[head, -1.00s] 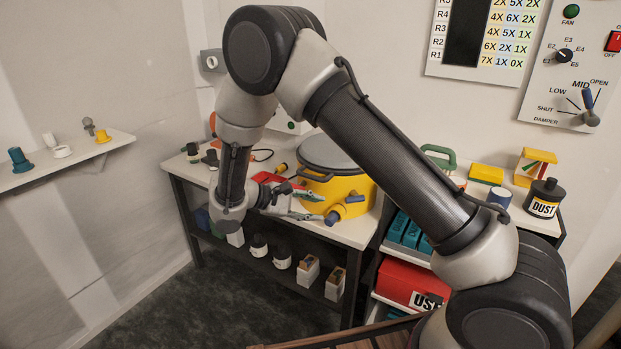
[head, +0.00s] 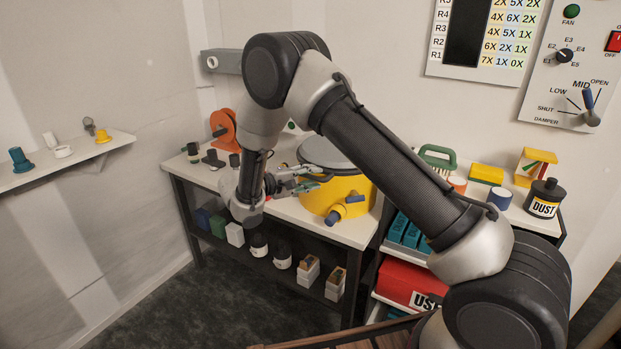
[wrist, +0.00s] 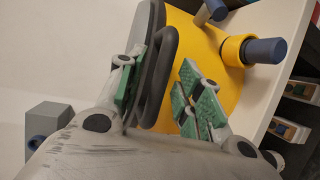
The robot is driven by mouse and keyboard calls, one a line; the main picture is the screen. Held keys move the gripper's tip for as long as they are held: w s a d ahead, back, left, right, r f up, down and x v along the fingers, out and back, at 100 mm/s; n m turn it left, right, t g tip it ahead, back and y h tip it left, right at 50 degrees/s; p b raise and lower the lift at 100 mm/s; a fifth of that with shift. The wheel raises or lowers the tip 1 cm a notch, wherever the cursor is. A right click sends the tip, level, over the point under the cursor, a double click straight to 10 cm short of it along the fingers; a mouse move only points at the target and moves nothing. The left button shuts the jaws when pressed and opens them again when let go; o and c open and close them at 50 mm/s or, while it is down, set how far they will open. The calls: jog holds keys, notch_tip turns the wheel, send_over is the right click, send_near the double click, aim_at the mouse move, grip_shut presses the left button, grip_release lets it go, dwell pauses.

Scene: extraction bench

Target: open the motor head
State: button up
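The motor head is the grey lid (head: 325,151) on top of the yellow drum (head: 352,192) on the bench. The lid appears seated on the drum. The drum has blue-ended fittings (head: 335,215) low on its front. In the wrist view, the yellow drum (wrist: 190,30) carries the blue-ended port (wrist: 262,50), and a dark grey looped bar (wrist: 160,75) stands out beside the lid. My gripper (head: 306,179) is at the lid's left side. Its green-padded fingers (wrist: 163,62) are apart, one on each side of the bar; I cannot tell whether either touches it.
An orange reel (head: 223,127) and small dark pieces stand at the bench's left end. A side shelf (head: 75,160) holds small parts. Bottles and boxes fill the lower shelf.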

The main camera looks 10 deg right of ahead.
jog(key=shift+d, duration=0.15)
grip_shut()
